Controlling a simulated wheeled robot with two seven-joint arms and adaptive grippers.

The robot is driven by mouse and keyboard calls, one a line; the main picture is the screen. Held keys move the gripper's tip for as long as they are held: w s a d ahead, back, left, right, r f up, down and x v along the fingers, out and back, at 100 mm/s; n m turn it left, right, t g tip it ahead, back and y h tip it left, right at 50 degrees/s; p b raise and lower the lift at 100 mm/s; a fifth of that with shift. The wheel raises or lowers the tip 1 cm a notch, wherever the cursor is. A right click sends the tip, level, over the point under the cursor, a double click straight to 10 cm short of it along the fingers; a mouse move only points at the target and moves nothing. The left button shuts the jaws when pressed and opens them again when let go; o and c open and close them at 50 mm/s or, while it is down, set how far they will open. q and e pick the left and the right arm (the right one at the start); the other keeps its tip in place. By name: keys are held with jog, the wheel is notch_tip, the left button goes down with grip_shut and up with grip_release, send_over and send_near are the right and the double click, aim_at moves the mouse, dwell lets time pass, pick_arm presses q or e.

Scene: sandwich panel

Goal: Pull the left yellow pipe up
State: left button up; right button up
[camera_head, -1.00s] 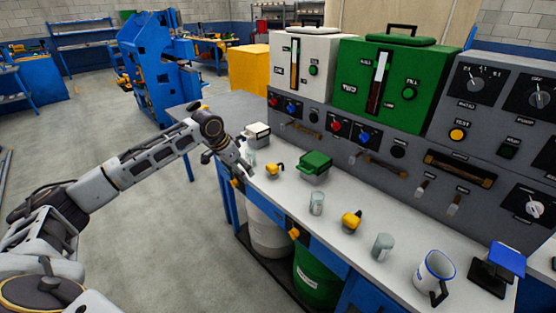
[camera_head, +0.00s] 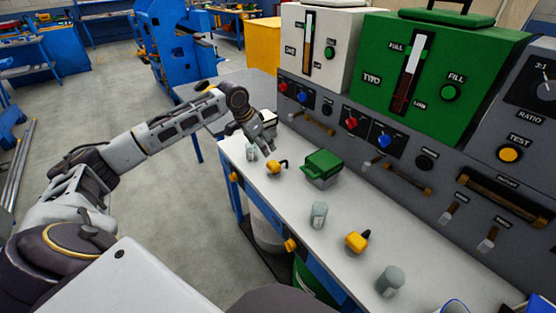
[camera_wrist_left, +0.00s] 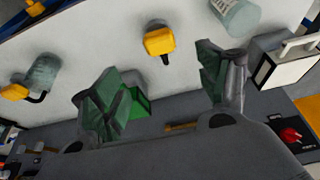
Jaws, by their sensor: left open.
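The left yellow pipe (camera_head: 273,167) is a short yellow fitting with a dark bent end, on the white bench top. It also shows in the left wrist view (camera_wrist_left: 159,41), near the top middle. A second yellow pipe (camera_head: 357,241) sits farther right along the bench. My left gripper (camera_head: 262,138) is above the bench, just behind the left yellow pipe in the head view. In the left wrist view its two green-padded fingers (camera_wrist_left: 165,85) are wide apart with nothing between them, and the pipe shows beyond them, untouched. My right gripper is not in view.
A small green box (camera_head: 323,167) stands right of the left pipe. Glass jars (camera_head: 318,214) stand along the bench. A white box (camera_wrist_left: 290,62) shows in the wrist view. The grey control panel (camera_head: 410,170) rises behind the bench.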

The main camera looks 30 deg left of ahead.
aim_at(274, 163)
pick_arm(q)
jog(key=shift+w, duration=0.1)
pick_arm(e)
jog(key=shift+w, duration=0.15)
pick_arm(q)
jog(key=shift+r, duration=0.1)
jog(key=b+x, duration=0.1)
jog(key=x, duration=1.1)
jog(key=shift+x, duration=0.95)
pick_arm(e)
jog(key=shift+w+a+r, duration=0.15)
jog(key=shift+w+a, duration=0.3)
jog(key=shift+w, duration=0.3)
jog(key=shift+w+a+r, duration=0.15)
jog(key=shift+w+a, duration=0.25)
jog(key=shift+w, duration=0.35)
pick_arm(q)
jog(key=c, duration=1.5)
jog(key=shift+o, duration=0.2)
jog(key=shift+r, duration=0.1)
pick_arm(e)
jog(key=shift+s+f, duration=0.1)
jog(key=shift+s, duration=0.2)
